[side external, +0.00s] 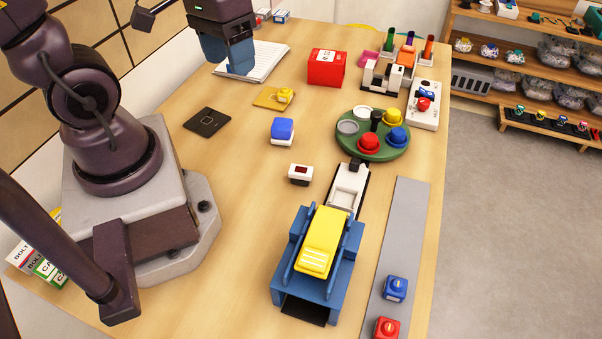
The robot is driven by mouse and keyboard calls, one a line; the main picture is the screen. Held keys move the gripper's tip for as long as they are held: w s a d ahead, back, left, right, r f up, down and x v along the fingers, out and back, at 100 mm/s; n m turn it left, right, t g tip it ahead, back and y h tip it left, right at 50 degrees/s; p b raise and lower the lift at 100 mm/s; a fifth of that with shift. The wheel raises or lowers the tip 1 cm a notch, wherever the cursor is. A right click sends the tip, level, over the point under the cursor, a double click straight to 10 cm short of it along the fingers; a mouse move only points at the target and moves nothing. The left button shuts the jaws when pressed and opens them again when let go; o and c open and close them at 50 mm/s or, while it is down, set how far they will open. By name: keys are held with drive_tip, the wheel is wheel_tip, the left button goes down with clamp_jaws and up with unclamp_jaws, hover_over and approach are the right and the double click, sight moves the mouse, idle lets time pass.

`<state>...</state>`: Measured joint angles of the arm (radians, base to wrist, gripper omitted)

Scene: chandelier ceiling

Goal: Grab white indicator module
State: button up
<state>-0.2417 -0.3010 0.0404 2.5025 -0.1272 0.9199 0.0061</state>
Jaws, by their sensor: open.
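The white indicator module (300,174) is a small white block with a dark red window on top and a dark base. It stands upright on the wooden table, near the middle, clear of its neighbours. My gripper (230,56) is at the top of the side external view, over the white sheets at the back left. It is well away from the module, up and to the left in the picture. It is open, and I see nothing held in it; the gap between its fingers is hard to make out.
A blue-and-white block (282,131) stands just behind the module. The blue-and-yellow machine (318,250) with its white slide (348,188) is in front and right. A green round tray (393,152) with coloured knobs is behind right. Table left of the module is clear.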

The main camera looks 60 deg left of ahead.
wheel_tip(320, 180, down, 7)
drive_tip(key=s+n+g+h, duration=0.3)
drive_tip(key=n+h, duration=0.2)
drive_tip(key=n+t+h, duration=0.2)
drive_tip(key=n+t, duration=1.1)
drive_tip(key=n, duration=0.7)
approach(298, 169)
drive_tip(key=shift+s+a+r, duration=0.15)
drive_tip(key=shift+s+r, duration=0.25)
drive_tip(key=shift+s, duration=0.15)
drive_tip(key=shift+w+a, duration=0.15)
drive_tip(key=shift+w, duration=0.15)
drive_tip(key=shift+m, duration=0.3)
drive_tip(key=x, duration=0.7)
drive_tip(key=shift+w, duration=0.1)
drive_tip(key=shift+f+x, duration=0.1)
drive_tip(key=shift+x, duration=1.3)
drive_tip(key=shift+f+x, duration=0.15)
drive_tip(key=shift+x, duration=1.3)
drive_tip(key=shift+c, duration=0.4)
